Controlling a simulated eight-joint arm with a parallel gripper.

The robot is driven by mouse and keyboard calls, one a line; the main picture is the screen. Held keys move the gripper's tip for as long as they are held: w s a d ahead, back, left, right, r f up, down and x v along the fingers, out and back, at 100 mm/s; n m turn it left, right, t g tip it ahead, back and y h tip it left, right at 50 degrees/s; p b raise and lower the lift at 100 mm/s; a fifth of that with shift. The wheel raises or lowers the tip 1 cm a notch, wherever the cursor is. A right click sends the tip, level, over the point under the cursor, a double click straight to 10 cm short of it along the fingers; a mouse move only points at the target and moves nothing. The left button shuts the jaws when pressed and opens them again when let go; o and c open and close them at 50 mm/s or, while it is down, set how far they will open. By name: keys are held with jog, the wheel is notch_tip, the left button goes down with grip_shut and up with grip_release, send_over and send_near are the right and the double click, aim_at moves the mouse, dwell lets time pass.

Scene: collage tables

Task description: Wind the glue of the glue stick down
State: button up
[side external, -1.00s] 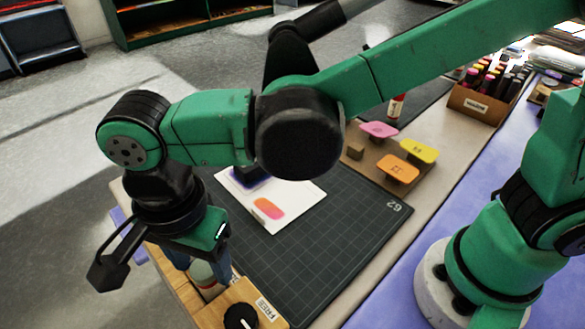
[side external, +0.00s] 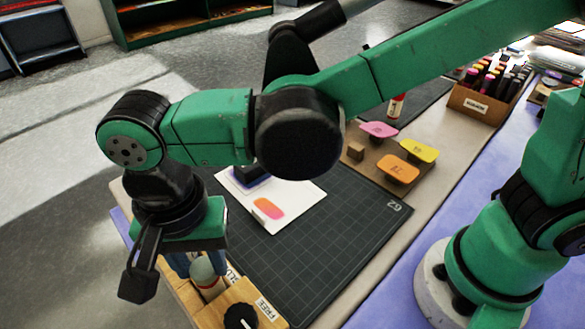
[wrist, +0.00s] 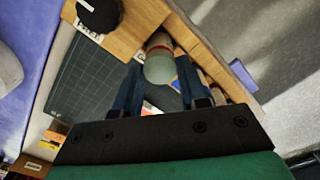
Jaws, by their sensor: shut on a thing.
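The glue stick (wrist: 159,68) shows a pale grey-green rounded end and a red band in the wrist view. It also shows as a pale cylinder in the side view (side external: 203,277), standing in a wooden holder (side external: 187,293) at the table's front-left corner. My gripper (wrist: 160,75) points down, with its two blue fingers on either side of the glue stick, shut on it. Part of a label that starts with "GLU" shows beside it. I cannot make out how far the glue itself stands out.
A wooden block with a black knob (side external: 240,317) and a "FREE" label is close to my gripper. A dark cutting mat (side external: 340,225) carries a white card (side external: 300,202) with an orange-pink shape. Stamps (side external: 398,169) and a marker box (side external: 472,107) stand farther back.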

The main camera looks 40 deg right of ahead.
jog(key=n, duration=0.4)
jog(key=shift+n, duration=0.3)
jog(key=n, duration=0.4)
jog(key=shift+n, duration=0.6)
